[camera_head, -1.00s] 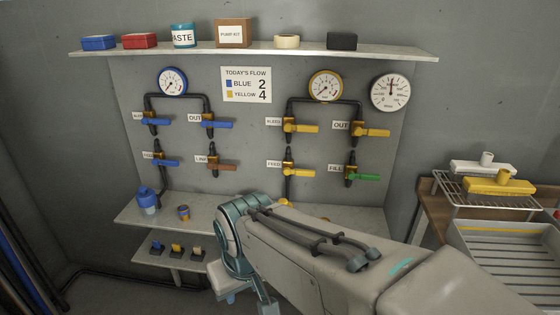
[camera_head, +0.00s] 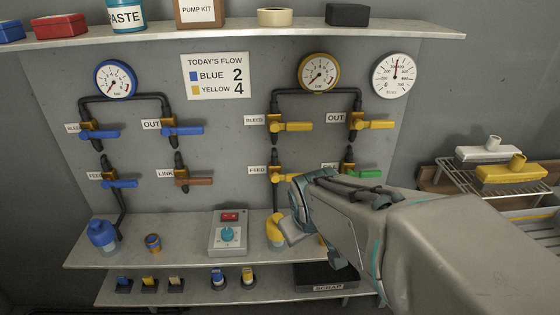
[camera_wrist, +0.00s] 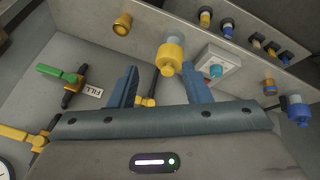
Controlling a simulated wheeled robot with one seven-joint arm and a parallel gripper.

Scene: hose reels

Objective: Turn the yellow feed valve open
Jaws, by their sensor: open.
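The yellow feed valve (camera_head: 282,178) is on the wall panel below the yellow bleed valve, beside a FEED label. Its yellow lever points right, across the upright black pipe; my arm comes close to its right end. In the wrist view a yellow part that looks like this valve (camera_wrist: 147,102) shows low between my fingers, partly hidden by the gripper body. My gripper (camera_wrist: 160,75) is open, with its two blue fingers apart and nothing held.
The green fill valve (camera_head: 368,173) is right of the feed valve, close above my arm. The yellow bleed valve (camera_head: 295,126) is above. A yellow bottle (camera_wrist: 172,58) stands on the shelf near my fingers. A control box (camera_head: 228,234) stands left of it.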

